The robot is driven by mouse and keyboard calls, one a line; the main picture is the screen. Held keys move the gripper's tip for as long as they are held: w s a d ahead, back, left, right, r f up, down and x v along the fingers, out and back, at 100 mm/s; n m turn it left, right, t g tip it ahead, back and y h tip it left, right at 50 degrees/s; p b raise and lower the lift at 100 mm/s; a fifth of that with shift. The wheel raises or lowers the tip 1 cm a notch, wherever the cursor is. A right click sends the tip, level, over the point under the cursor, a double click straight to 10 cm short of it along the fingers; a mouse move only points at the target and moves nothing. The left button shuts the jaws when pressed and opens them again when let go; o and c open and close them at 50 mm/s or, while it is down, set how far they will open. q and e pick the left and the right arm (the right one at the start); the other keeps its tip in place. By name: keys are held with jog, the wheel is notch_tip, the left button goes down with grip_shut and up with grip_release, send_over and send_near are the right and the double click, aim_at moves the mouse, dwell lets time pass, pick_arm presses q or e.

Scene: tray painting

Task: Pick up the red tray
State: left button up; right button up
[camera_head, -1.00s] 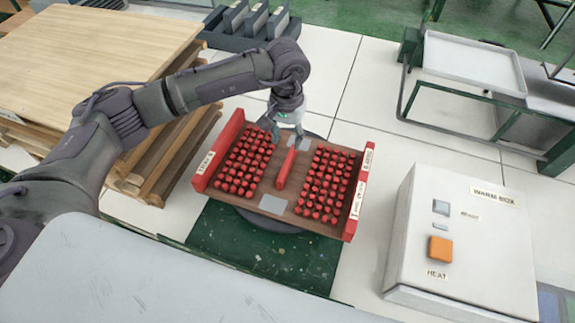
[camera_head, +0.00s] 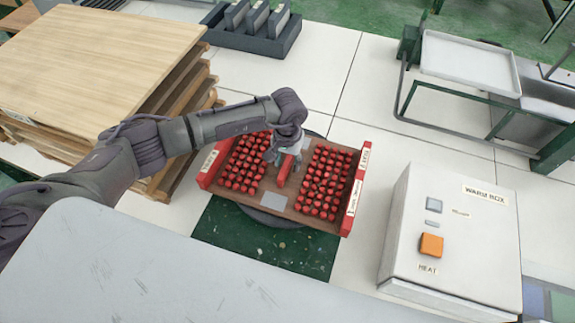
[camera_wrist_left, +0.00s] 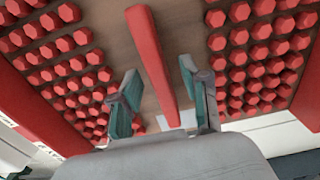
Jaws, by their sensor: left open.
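The red tray (camera_head: 357,190) has red end walls, a brown floor, two blocks of small red pieces and a red bar (camera_head: 286,168) standing along its middle. It rests on a dark round stand (camera_head: 270,218). My left gripper (camera_head: 283,166) is low over the tray's middle, around the red bar. In the left wrist view the open fingers (camera_wrist_left: 162,98) are on either side of the bar (camera_wrist_left: 152,65), with gaps between them and it. The fingertips partly hide the tray floor in the head view. My right gripper is not in view.
A white warm box (camera_head: 450,240) with an orange button stands to the right. Stacked wooden pallets (camera_head: 100,60) are at the left. A dark rack (camera_head: 255,35) is behind, and a metal-framed table (camera_head: 470,62) is at the back right. White floor lies between.

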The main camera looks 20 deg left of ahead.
aim_at(290, 161)
pick_arm(q)
grip_shut()
jog(key=shift+w+r, duration=0.15)
dwell(0.4)
jog(key=shift+r+b, duration=0.45)
jog(key=shift+r, duration=0.3)
jog(key=r, duration=0.1)
jog(key=r+b, duration=0.1)
jog(key=shift+d+r, duration=0.3)
jog(key=s+d+r+b, duration=0.4)
jog(key=s+d+r, duration=0.2)
jog(key=d, duration=0.3)
jog(key=shift+s+d+r, duration=0.2)
jog(key=shift+r, duration=0.2)
